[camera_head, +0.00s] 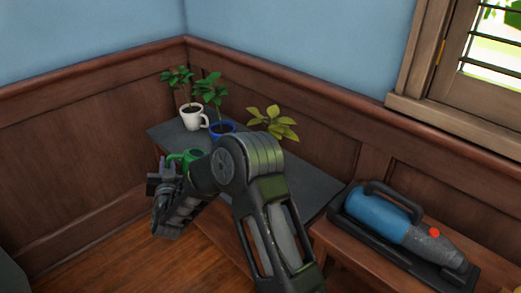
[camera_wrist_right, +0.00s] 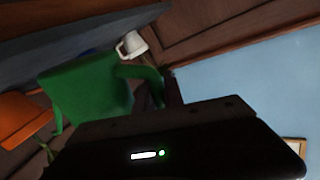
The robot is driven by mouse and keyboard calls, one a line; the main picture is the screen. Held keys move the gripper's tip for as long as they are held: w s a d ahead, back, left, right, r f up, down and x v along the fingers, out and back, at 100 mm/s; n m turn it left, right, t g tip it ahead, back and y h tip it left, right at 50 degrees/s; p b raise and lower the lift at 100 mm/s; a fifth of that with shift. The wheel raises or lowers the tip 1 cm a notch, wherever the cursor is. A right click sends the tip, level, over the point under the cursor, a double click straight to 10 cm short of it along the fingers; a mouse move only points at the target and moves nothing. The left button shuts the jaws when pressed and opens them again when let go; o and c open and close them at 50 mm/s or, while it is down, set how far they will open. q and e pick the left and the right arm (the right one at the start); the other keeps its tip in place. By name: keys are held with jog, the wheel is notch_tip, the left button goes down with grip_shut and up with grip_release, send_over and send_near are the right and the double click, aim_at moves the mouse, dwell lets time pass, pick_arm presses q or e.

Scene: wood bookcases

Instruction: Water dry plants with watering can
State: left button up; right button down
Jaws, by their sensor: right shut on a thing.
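My right gripper (camera_head: 168,180) is shut on the green watering can (camera_head: 186,156), at the left front of the dark bench top. The can's body fills the left of the right wrist view (camera_wrist_right: 85,92), with its curved green handle at my fingers. My arm hides part of the can in the head view. A green plant in a white mug (camera_head: 193,118) stands at the bench's back corner. Beside it is a green plant in a blue pot (camera_head: 222,127). A yellowish plant (camera_head: 273,122) stands to the right, its pot hidden by my arm. My left gripper is out of view.
The dark-topped bench (camera_head: 312,178) stands along the wood-panelled wall. A wooden bench (camera_head: 336,240) at right carries a blue and black appliance (camera_head: 385,215). A window (camera_head: 480,60) is at upper right. Bare wooden floor (camera_head: 110,255) shows at lower left.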

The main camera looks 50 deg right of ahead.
aim_at(171, 156)
jog(key=shift+m, duration=0.8)
jog(key=shift+s+d+r+p, duration=0.1)
jog(key=shift+d+r+p, duration=0.2)
jog(key=shift+r+p, duration=0.3)
jog(key=shift+s+d+r+p, duration=0.1)
jog(key=shift+d+r+p, duration=0.2)
jog(key=shift+r+p, duration=0.35)
jog(key=shift+s+d+r+p, duration=0.1)
jog(key=shift+d+r+p, duration=0.3)
jog(key=shift+r, duration=0.35)
jog(key=shift+s+d+r+m+y+p, duration=0.2)
jog(key=shift+r+m+y+p, duration=0.1)
jog(key=shift+r+p, duration=0.2)
dwell(1.5)
jog(key=w+a+f+n+b, duration=0.1)
jog(key=a+f+n+b, duration=0.2)
jog(key=f+b, duration=0.4)
jog(key=shift+w+a+f+n+h+b, duration=0.25)
jog(key=shift+a+f+n+h+b, duration=0.15)
jog(key=shift+f+n, duration=0.4)
jog(key=shift+f, duration=0.15)
jog(key=shift+w+a+f+n+t+b, duration=0.15)
jog(key=shift+a+f+n+t+b, duration=0.15)
jog(key=shift+f+n+b, duration=0.1)
